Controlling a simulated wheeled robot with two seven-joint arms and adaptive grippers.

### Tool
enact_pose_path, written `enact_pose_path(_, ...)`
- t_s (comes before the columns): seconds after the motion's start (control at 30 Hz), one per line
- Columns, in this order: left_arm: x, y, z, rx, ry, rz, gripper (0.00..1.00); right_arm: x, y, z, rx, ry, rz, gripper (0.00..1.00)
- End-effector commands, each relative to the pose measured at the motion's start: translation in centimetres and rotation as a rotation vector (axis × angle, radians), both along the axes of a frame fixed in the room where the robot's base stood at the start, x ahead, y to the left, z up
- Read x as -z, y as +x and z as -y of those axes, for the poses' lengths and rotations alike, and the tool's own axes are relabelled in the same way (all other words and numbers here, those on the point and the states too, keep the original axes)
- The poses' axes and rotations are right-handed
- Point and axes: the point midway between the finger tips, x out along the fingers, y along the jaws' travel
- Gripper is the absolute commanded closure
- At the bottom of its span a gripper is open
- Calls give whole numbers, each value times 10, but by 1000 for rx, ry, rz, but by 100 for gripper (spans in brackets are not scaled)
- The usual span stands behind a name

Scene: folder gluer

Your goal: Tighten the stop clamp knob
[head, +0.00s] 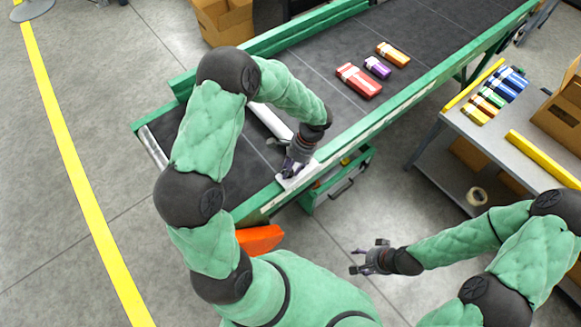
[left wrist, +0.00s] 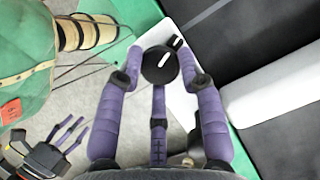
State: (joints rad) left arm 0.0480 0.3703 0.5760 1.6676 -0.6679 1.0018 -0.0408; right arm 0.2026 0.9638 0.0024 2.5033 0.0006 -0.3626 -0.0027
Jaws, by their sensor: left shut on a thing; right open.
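The stop clamp knob (left wrist: 160,66) is a round black knob with a white mark, seen in the left wrist view over a pale bracket plate (left wrist: 182,100). My left gripper (left wrist: 162,72) has its purple fingers on either side of the knob and is shut on it. In the head view my left gripper (head: 290,167) is at the near edge of the conveyor, and the knob is hidden there. A white stop bar (head: 270,122) lies across the belt beside it. My right gripper (head: 370,258) is open and empty over the floor.
The dark conveyor belt (head: 330,50) carries red, purple and orange cartons (head: 359,81) farther along. A grey side table (head: 487,127) with several small cartons stands right. An orange part (head: 260,238) is below the conveyor's near end. Floor around my right gripper is clear.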

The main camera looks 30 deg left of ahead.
Motion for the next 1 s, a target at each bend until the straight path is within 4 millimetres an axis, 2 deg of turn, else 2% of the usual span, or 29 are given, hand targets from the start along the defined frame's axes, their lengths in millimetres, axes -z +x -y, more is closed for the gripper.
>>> enact_pose_path(0.43,0,-1,0,10,0,-4,95,0,0,0,0,0,0,44)
enact_pose_path(0.47,0,-1,0,10,0,-4,59,0,0,0,0,0,0,44)
enact_pose_path(0.53,0,-1,0,10,0,-4,40,0,0,0,0,0,0,44)
enact_pose_path(0.87,0,0,0,10,0,0,38,0,0,0,0,0,0,44)
enact_pose_path(1.0,-8,3,1,10,2,2,38,0,0,0,0,0,0,44)
